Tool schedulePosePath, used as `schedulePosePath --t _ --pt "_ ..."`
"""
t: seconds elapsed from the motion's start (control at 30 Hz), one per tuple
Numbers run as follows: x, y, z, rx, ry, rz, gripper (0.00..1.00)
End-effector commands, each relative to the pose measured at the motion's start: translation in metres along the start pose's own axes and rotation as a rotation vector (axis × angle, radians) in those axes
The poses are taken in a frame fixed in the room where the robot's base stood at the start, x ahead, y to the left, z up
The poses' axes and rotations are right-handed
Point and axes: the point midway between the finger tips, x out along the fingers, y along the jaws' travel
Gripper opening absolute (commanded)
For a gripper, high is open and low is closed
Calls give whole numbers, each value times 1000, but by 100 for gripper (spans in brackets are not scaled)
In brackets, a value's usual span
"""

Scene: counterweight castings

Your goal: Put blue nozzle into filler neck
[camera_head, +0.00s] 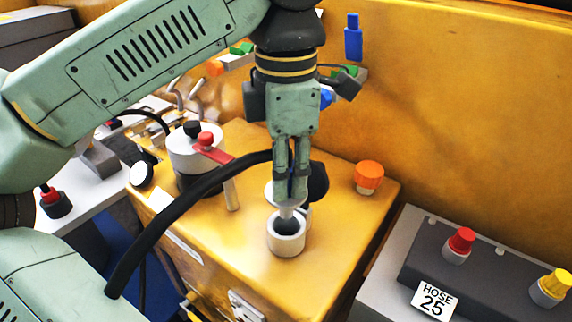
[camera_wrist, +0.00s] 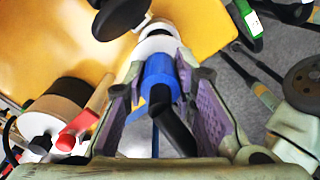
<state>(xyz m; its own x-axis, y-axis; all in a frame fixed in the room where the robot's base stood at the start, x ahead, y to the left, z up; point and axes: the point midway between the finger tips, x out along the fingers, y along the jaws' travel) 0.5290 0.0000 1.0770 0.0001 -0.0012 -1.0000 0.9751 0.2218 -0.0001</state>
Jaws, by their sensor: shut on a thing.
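My gripper (camera_head: 291,190) points straight down over the yellow housing, with its fingers closed around the blue nozzle. In the wrist view the blue nozzle (camera_wrist: 160,78) sits between the purple-padded fingers of my gripper (camera_wrist: 158,85), and a black hose runs from it. In the head view the fingers hide most of the nozzle, and its pale spout points down at the filler neck (camera_head: 286,240), a light ring with a dark opening. The spout's end is at or just above the opening; I cannot tell whether it has entered. A black round cap (camera_head: 317,182) is beside the neck.
An orange knob (camera_head: 369,175) stands right of the neck on the yellow housing (camera_head: 345,215). A white cylinder with a red lever (camera_head: 212,150) stands to the left. The black hose (camera_head: 180,210) arcs left. A "HOSE 25" panel (camera_head: 435,300) is at lower right.

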Motion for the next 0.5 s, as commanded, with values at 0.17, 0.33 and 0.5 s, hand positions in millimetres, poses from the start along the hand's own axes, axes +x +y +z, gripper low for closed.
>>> schedulePosePath --t 0.17,0.33,0.5 --pt "12 0 0 0 0 0 0" --pt "12 0 0 0 0 1 0" --pt "12 0 0 0 0 1 0"
